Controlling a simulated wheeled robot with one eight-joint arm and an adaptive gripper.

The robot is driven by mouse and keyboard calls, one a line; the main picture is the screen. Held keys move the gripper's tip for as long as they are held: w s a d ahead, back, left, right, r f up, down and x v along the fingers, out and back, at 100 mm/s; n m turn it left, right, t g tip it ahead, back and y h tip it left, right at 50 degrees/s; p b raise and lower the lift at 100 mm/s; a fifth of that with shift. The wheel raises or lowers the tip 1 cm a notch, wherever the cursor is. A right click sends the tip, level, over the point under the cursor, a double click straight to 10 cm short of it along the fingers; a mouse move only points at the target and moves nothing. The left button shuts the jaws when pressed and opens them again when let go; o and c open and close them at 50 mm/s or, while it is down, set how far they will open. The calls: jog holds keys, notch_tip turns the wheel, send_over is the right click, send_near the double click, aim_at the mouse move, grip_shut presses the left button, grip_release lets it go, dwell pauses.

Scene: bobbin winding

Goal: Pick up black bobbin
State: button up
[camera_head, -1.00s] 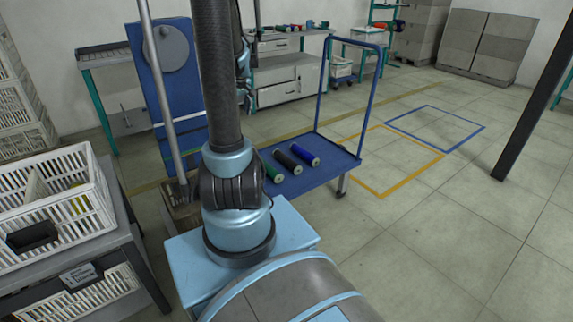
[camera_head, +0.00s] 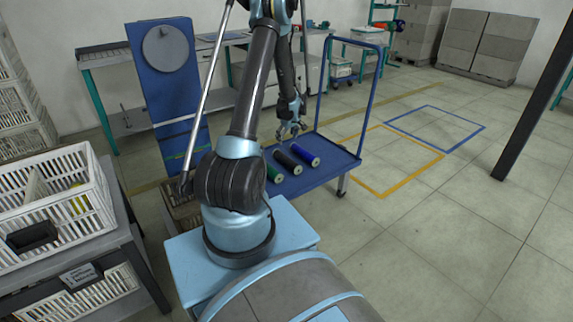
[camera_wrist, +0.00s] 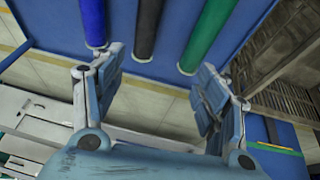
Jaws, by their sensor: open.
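The black bobbin (camera_head: 288,161) lies on the blue cart deck (camera_head: 322,175), between the green bobbin (camera_head: 273,173) and the blue bobbin (camera_head: 305,154). My gripper (camera_head: 291,128) is above the far side of the cart deck, near the bobbins' far ends. In the wrist view my gripper (camera_wrist: 160,85) is open and empty, with its two fingers spread apart. There the black bobbin (camera_wrist: 147,28) appears between the fingers, toward the top, with the blue bobbin (camera_wrist: 94,22) to its left and the green bobbin (camera_wrist: 208,35) to its right. My gripper appears apart from all three.
The cart's blue handle frame (camera_head: 352,40) rises at the deck's right side. A white crate (camera_head: 50,215) stands on a table at left, with a dark object (camera_head: 32,236) at its front. A blue board (camera_head: 168,95) stands behind the arm. Floor right of the cart is clear.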

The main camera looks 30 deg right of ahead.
jog(key=s+d+f, duration=0.1)
jog(key=d+f, duration=0.3)
jog(key=f, duration=0.1)
send_near(288, 159)
jog(key=x, duration=0.6)
jog(key=shift+d+f, duration=0.3)
jog(key=shift+f, duration=0.05)
jog(key=shift+w+a+x, duration=0.1)
jog(key=shift+w+x, duration=0.05)
jog(key=shift+x, duration=1.15)
jog(key=shift+w+a+x, duration=0.15)
jog(key=shift+x, duration=1.15)
jog(key=shift+r, duration=0.1)
jog(key=shift+c, duration=0.4)
jog(key=c, duration=1.2)
